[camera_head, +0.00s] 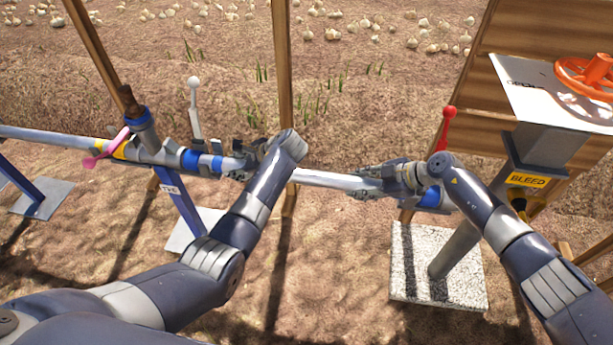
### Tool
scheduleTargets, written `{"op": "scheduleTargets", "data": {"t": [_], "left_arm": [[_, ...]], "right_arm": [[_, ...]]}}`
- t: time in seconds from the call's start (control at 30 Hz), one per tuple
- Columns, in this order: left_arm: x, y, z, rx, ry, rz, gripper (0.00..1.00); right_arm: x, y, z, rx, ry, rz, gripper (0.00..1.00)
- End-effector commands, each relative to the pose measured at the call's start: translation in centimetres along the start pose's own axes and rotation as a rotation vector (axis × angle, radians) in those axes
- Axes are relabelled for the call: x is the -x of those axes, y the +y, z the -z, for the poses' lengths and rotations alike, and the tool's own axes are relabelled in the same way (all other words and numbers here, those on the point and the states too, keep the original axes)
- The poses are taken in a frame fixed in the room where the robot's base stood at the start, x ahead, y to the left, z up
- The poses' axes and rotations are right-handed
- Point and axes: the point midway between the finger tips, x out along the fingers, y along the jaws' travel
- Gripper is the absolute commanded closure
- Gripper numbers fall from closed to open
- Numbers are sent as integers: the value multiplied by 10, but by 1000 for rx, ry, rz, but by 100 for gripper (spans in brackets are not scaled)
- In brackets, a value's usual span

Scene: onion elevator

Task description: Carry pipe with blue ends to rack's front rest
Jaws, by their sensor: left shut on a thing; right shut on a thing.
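A grey pipe with blue ends (330,181) runs nearly level across the middle of the view. Its right blue end (431,196) shows just past my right gripper. My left gripper (255,158) is shut on the pipe near its left part. My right gripper (378,180) is shut on the pipe near its right end. Blue bands (203,162) show left of my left gripper, close to a fixed grey line; I cannot tell whether the pipe touches it. I cannot make out the rack's front rest for sure.
A fixed line (50,136) with a pink lever (106,148) and a white-knobbed lever (194,100) stands at left on blue posts (180,207). A red-knobbed lever (445,125), a BLEED post (528,180) and an orange wheel (588,76) are at right. Wooden poles (283,70) stand behind.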

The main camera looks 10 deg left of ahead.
Motion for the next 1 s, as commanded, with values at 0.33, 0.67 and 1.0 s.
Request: {"op": "scheduleTargets", "data": {"t": [0.33,0.67,1.0], "left_arm": [[6,-4,-6,1,-1,2,100],[26,-12,-26,1,-1,2,100],[35,-16,-35,1,0,2,100]], "right_arm": [[6,4,7,1,2,-2,100],[26,12,26,1,2,-2,100],[34,17,35,0,2,-2,100]]}}
